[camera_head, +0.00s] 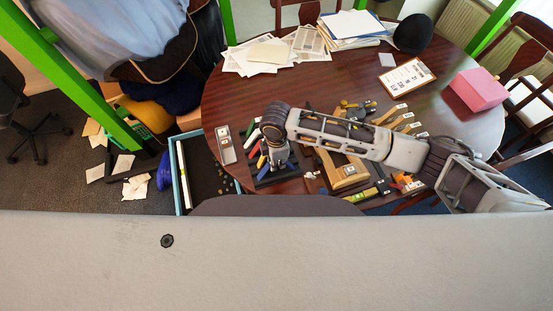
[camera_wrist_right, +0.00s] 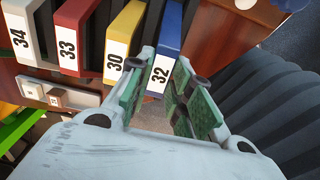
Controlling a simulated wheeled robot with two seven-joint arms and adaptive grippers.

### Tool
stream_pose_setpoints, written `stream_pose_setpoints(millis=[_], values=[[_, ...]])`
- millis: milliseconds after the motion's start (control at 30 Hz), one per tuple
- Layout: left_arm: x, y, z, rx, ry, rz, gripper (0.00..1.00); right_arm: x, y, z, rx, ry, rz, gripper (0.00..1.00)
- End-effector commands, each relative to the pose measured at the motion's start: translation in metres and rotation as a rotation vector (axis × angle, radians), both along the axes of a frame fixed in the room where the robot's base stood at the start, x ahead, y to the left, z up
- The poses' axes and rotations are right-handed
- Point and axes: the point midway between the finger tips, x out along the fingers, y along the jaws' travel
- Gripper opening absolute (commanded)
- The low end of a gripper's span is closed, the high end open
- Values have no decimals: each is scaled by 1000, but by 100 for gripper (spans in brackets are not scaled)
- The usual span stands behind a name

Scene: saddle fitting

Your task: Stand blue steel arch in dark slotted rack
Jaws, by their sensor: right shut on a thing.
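A blue arch (camera_wrist_right: 167,50) with a white label 32 is between the fingers of my right gripper (camera_wrist_right: 160,98) in the right wrist view. The green-padded fingers are shut on it. In the head view my right gripper (camera_head: 276,160) is low at the left front part of the table and hides much of what is under it. A dark slotted rack (camera_head: 277,179) shows just below the gripper. Dark slots also show between the coloured pieces in the wrist view. I cannot tell how deep the blue arch sits there. My left gripper is not in view.
Yellow (camera_wrist_right: 122,38) and red (camera_wrist_right: 77,30) labelled pieces stand close beside the blue one. A grey block (camera_head: 225,146) is left of the rack. A wooden piece (camera_head: 345,172) and tools lie right, under my forearm. An open drawer (camera_head: 180,180) is at the table's left edge.

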Motion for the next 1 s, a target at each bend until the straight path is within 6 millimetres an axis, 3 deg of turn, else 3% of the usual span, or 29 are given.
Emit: stream_pose_setpoints(millis=[767,800,1000], values=[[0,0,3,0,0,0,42,0,0,0,0,-1,0,0],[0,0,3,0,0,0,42,0,0,0,0,-1,0,24],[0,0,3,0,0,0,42,0,0,0,0,0,0,46]])
